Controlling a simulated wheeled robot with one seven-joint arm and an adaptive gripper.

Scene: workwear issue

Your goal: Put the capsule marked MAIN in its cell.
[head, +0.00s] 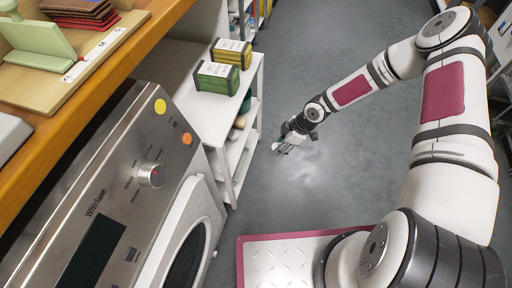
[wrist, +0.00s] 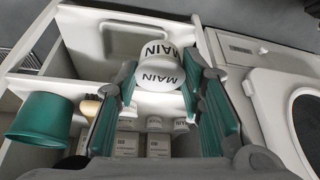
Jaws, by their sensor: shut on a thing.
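The white capsule (wrist: 160,76) sits between the green-padded fingers of my gripper (wrist: 162,68) in the wrist view. It reads MAIN on two of its faces. My gripper is shut on it and holds it in front of the white shelf unit (wrist: 77,44). In the head view my gripper (head: 282,148) is just right of that shelf unit (head: 257,80), over the grey floor; the capsule is too small to make out there. I cannot tell which part is the capsule's cell.
A green cup (wrist: 38,118) stands at left in the wrist view. Small white pieces (wrist: 180,125) and labelled boxes (wrist: 158,146) lie lower down. In the head view, a green box (head: 217,78) and a yellow box (head: 231,52) stand on the unit, beside a washing machine (head: 118,180).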

